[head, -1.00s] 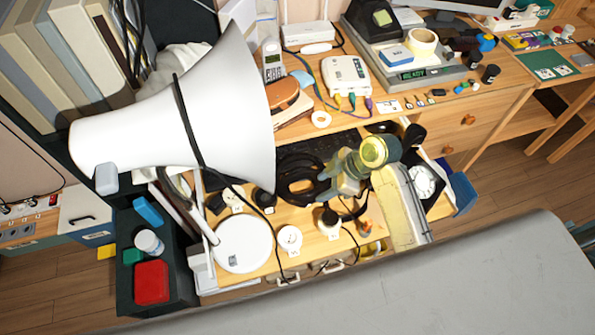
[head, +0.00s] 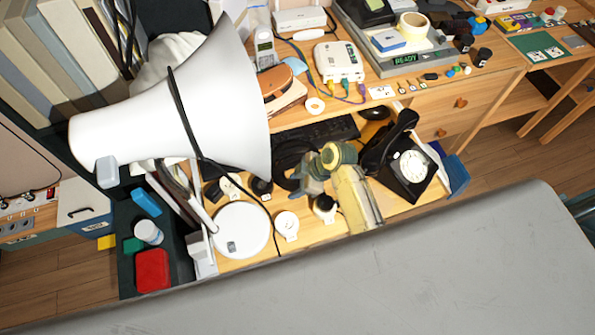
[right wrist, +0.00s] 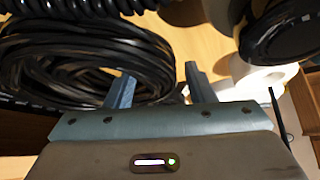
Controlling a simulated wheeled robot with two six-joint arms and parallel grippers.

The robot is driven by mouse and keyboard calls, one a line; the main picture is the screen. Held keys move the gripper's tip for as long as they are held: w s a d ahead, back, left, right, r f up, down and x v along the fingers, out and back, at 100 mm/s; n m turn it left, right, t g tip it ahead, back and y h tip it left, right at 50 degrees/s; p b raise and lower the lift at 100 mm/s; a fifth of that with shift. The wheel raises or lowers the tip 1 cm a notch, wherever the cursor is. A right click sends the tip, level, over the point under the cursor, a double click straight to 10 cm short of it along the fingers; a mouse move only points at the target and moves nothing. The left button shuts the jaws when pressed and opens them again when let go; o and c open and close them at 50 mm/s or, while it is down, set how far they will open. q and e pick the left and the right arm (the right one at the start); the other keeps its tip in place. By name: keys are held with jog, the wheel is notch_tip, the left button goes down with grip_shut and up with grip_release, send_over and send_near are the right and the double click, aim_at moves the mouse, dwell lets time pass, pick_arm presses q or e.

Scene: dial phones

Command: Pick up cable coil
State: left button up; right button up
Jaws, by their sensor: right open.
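The cable coil (head: 288,158), a loop of black cable, lies on the wooden desk, partly hidden behind my right gripper in the head view. Its thick black windings (right wrist: 88,58) fill the upper left of the right wrist view. My right gripper (head: 305,182) is at the coil's right, near side. In the right wrist view its two fingers (right wrist: 158,84) are apart with nothing held; the left finger overlaps the coil's windings, and the right one is over bare wood. I cannot tell whether they touch. My left gripper is not in view.
A black dial phone (head: 408,168) stands right of my right arm. A black keyboard (head: 325,130) lies behind the coil. A large white horn-shaped object (head: 190,115) crowds the left. White round items (head: 286,224) and a white disc (head: 241,230) occupy the front desk.

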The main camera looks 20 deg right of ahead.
grip_shut()
jog(key=shift+r, duration=0.1)
